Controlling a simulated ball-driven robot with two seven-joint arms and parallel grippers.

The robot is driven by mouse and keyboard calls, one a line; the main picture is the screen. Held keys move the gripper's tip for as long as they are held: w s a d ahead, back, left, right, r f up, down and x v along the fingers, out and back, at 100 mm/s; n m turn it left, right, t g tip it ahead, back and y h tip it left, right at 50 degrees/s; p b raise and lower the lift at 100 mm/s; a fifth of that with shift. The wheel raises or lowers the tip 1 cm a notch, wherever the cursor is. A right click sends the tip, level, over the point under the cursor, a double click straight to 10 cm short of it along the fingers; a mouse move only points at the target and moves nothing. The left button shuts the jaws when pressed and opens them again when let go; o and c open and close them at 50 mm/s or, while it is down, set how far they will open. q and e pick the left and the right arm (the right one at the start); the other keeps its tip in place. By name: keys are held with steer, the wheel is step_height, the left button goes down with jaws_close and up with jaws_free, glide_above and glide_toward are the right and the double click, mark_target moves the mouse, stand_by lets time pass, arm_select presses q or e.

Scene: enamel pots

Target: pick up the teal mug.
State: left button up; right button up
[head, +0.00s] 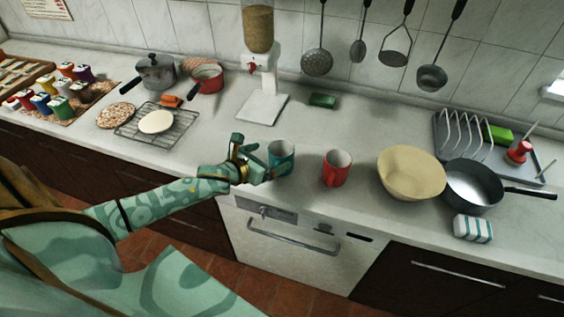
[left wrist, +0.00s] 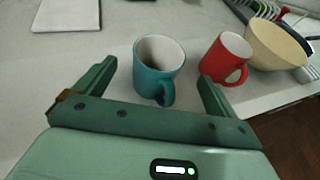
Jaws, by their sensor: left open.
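The teal mug (head: 282,158) stands upright on the counter near its front edge, left of a red mug. In the left wrist view the teal mug (left wrist: 158,72) shows its white inside, and its handle points toward my gripper. My left gripper (head: 256,160) is open, just left of the teal mug in the head view. In the left wrist view its two fingers (left wrist: 156,85) reach to either side of the mug, with nothing clamped. I cannot tell whether a finger touches it. My right gripper is not in view.
The red mug (head: 336,168) stands close on the right, with a cream bowl (head: 411,174) and dark pan (head: 474,186) beyond. A dispenser (head: 260,80) on a white base stands behind. A wire rack (head: 180,128) lies to the left. The counter between the rack and teal mug is clear.

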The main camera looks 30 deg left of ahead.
mark_target(288, 148)
arm_select(q)
steer(key=b+x, duration=0.1)
steer(key=x, duration=0.6)
steer(key=shift+a, duration=0.1)
steer(key=c, duration=1.2)
